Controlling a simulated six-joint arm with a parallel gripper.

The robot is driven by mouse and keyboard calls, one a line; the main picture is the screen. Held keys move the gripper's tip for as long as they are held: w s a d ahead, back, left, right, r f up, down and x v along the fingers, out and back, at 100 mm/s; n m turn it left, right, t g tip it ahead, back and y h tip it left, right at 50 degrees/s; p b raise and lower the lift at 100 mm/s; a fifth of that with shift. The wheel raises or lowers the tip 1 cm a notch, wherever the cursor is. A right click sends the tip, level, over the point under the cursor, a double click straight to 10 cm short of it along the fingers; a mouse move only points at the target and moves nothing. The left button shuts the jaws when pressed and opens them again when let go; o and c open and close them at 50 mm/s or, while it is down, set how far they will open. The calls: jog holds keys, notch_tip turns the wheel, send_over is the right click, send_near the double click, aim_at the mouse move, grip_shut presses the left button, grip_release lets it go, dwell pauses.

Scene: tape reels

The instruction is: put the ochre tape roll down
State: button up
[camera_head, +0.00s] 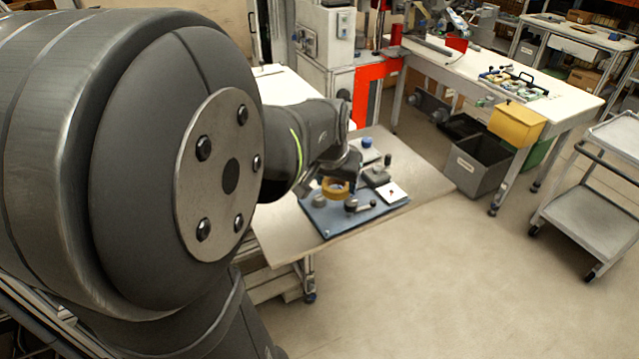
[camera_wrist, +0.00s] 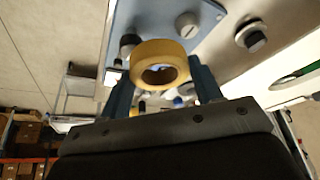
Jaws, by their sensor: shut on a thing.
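The ochre tape roll (camera_wrist: 160,55) is a yellow ring between the two fingers of my gripper (camera_wrist: 161,82) in the wrist view. My gripper is shut on it. In the head view the tape roll (camera_head: 336,187) shows below my gripper (camera_head: 335,178), over the blue board (camera_head: 345,221) on the table. I cannot tell whether the roll touches the board. The blue board (camera_wrist: 155,14) also shows behind the roll in the wrist view. My arm hides the left part of the table in the head view.
On and around the board stand a blue-topped item (camera_head: 367,146), a dark grey device (camera_head: 376,174), a white block (camera_head: 391,192) and a small dark fitting (camera_head: 357,206). The wooden table (camera_head: 425,181) is bare to the right. A white workbench (camera_head: 470,75) stands behind.

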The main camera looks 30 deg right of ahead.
jog(key=s+d+r, duration=0.2)
jog(key=s+r, duration=0.2)
jog(key=s, duration=0.1)
jog(key=w+d+r, duration=0.3)
jog(key=w+d, duration=1)
jog(key=d, duration=0.3)
jog(key=w+a+f, duration=0.1)
jog(key=w+f, duration=0.1)
jog(key=w, duration=0.1)
jog(key=w+a+f, duration=0.1)
jog(key=w+f, duration=0.1)
jog(key=w, duration=0.2)
jog(key=w+a+f, duration=0.1)
jog(key=w+f, duration=0.1)
jog(key=w, duration=0.1)
jog(key=shift+w+a+f, duration=0.25)
jog(key=shift+w+a, duration=0.05)
jog(key=shift+a, duration=0.1)
jog(key=shift+f, duration=2.05)
jog(key=shift+f, duration=0.3)
jog(key=shift+f, duration=0.3)
jog(key=o, duration=1)
jog(key=shift+c, duration=0.2)
